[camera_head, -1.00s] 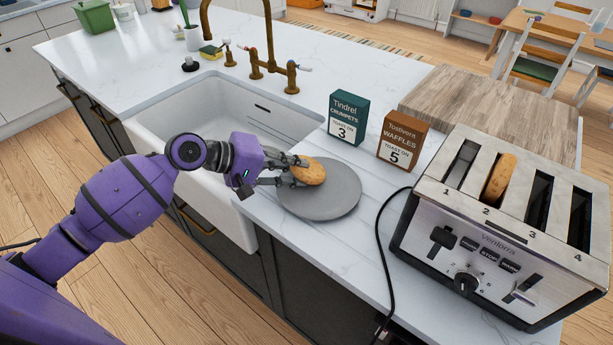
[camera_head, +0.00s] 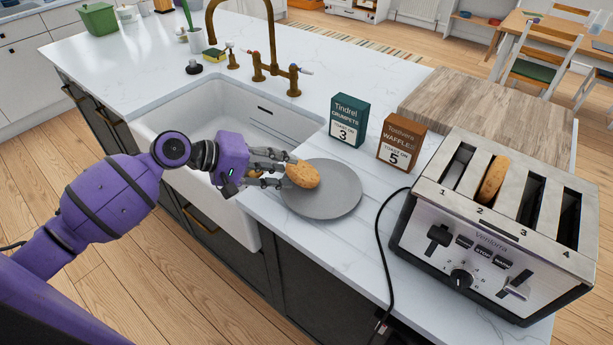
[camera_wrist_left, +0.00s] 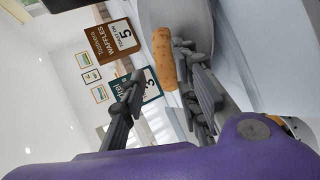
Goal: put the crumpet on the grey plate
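The crumpet (camera_head: 302,174), golden brown and round, is at the left part of the grey plate (camera_head: 335,203) in the head view. It seems to rest on the plate; whether it lies fully flat I cannot tell. My left gripper (camera_head: 284,169) is just left of it, fingers spread apart with the tips close to its left edge. In the left wrist view the crumpet (camera_wrist_left: 163,58) shows beyond the open fingers (camera_wrist_left: 158,65), beside one fingertip, with the plate (camera_wrist_left: 190,20) behind it. My right gripper is not in view.
A four-slot toaster (camera_head: 490,255) stands at the right, with another browned piece (camera_head: 492,180) in slot 2. Crumpet box (camera_head: 348,120) and waffle box (camera_head: 400,143) stand behind the plate. A black cord (camera_head: 380,240) runs between plate and toaster. The sink (camera_head: 215,110) lies left.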

